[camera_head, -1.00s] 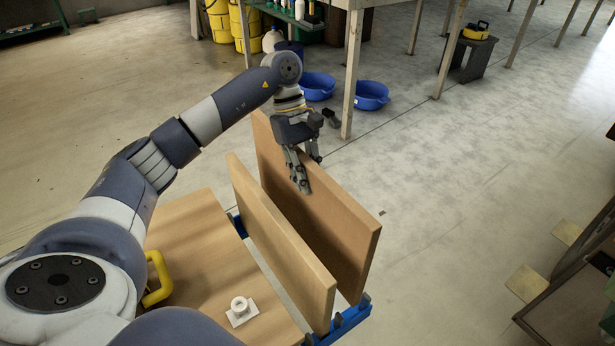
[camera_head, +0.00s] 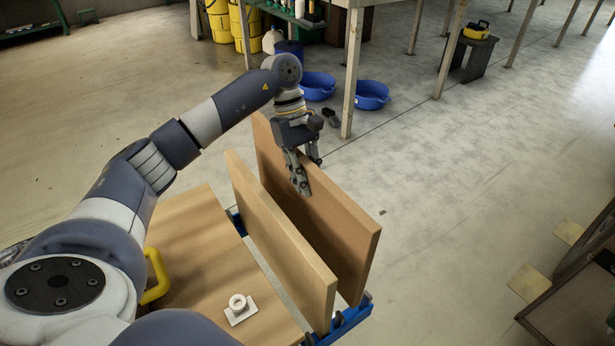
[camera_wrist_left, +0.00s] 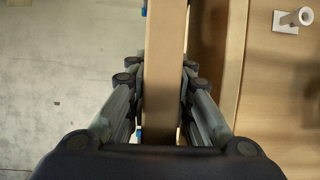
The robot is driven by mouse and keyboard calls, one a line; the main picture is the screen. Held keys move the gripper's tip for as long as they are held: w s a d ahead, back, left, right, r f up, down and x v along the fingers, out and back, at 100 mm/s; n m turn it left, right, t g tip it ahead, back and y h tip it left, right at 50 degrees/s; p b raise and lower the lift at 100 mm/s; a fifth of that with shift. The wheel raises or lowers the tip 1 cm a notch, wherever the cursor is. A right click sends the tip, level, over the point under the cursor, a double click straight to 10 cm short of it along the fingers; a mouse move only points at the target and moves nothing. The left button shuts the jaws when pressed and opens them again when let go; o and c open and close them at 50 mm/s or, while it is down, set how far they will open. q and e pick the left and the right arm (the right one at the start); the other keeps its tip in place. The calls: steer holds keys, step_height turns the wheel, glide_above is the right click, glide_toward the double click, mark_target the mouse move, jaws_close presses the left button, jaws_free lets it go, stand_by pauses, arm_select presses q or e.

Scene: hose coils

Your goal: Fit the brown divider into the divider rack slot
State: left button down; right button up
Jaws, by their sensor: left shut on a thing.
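The brown divider (camera_head: 325,220) is a tall, flat board standing on edge at the right side of the cart. My left gripper (camera_head: 301,178) comes down from above and is shut on its top edge, one finger set on each face. In the left wrist view the divider's edge (camera_wrist_left: 164,75) runs between the fingers (camera_wrist_left: 158,85). The blue rack (camera_head: 350,318) shows at the boards' near lower end, with another blue part (camera_head: 238,223) at the far side. Whether the divider's lower edge sits in the slot is hidden. My right gripper is not in view.
A second, lighter board (camera_head: 275,235) stands parallel to the left of the divider, with a narrow gap between them. The wooden cart top (camera_head: 195,235) holds a white fitting (camera_head: 239,308). A yellow handle (camera_head: 157,278) stands at its left. Open floor lies to the right.

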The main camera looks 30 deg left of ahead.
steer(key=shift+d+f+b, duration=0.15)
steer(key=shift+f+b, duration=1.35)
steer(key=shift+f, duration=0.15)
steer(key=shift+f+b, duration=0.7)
steer(key=shift+b, duration=0.05)
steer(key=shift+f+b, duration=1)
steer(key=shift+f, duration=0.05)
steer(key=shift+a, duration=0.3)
